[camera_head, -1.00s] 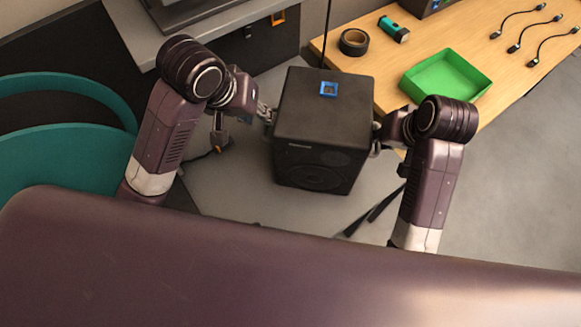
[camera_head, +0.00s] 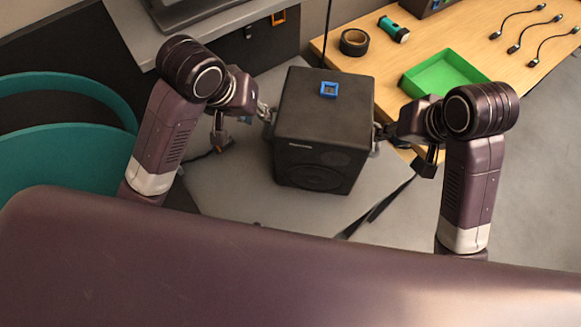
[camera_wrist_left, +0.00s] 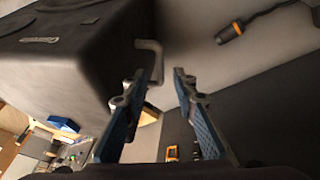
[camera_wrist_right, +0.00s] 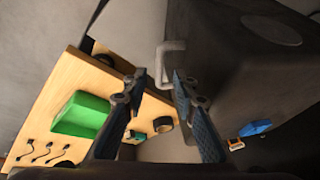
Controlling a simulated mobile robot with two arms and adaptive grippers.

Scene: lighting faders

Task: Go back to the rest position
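Any slight contact with the handles cannot be told.
A small blue square item (camera_head: 328,89) lies on top of the speaker. A grey desk (camera_head: 130,35) and teal chair (camera_head: 65,155) are left.

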